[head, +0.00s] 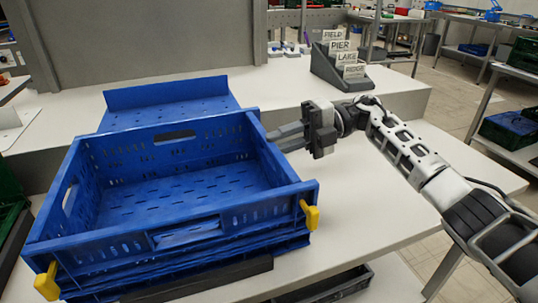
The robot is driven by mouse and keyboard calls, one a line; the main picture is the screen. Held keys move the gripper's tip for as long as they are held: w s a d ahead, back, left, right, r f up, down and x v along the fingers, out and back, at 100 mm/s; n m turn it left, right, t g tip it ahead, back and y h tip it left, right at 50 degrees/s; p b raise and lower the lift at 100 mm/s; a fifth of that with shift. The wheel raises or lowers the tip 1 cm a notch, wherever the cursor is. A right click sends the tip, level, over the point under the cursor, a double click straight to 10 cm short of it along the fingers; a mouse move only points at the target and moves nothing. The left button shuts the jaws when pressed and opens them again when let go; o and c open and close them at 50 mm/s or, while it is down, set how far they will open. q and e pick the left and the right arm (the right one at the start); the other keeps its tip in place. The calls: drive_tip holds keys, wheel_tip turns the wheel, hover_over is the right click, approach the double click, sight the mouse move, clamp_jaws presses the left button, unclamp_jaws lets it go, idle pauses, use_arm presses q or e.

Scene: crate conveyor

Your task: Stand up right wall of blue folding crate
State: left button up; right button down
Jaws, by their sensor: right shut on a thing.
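The blue folding crate (180,238) sits on the white table, its front, back and left walls upright. Its right wall (285,165) also looks upright, seen almost edge-on. Yellow latches show at the front right corner (310,215) and the front left corner (46,282). My right gripper (283,134) reaches in from the right, its fingers shut on the right wall near the back corner. The fingertips are partly hidden, so the exact contact is unclear. My left gripper is out of view.
A dark stand with labelled cards (340,66) is on the back counter. A dark bar (205,287) runs along the crate's front. The white table (365,195) is clear to the right.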

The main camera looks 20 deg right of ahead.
use_arm(q)
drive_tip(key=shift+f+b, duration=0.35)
drive_tip(key=shift+b, duration=0.25)
use_arm(e)
drive_tip(key=shift+d+f+y, duration=0.2)
drive_tip(key=shift+d+y, duration=0.1)
drive_tip(key=shift+d, duration=0.75)
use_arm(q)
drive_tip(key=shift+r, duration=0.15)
use_arm(e)
drive_tip(key=shift+d+f, duration=0.1)
drive_tip(key=shift+f, duration=0.05)
drive_tip(key=c, duration=1.3)
unclamp_jaws()
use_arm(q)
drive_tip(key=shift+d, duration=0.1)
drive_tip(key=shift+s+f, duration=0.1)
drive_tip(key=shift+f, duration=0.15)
